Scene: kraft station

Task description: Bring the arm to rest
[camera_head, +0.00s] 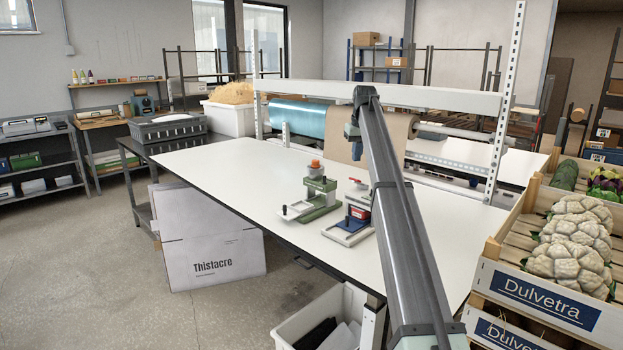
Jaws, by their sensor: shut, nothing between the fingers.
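My arm (398,210) reaches from the bottom edge up across the right half of the white worktable (230,180). My gripper (356,152) shows small at the arm's far end, pointing down in front of the brown kraft paper roll (340,130). It is shut and empty, and partly hidden by the arm. It looks to be above the table's far side, apart from the things on the table.
A green-and-white device (318,200) and a red-and-blue one (354,219) stand on the table, left of my arm. Crates of vegetables (540,295) stand at right. A white bin (320,318) is below the front edge. The table's left half is clear.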

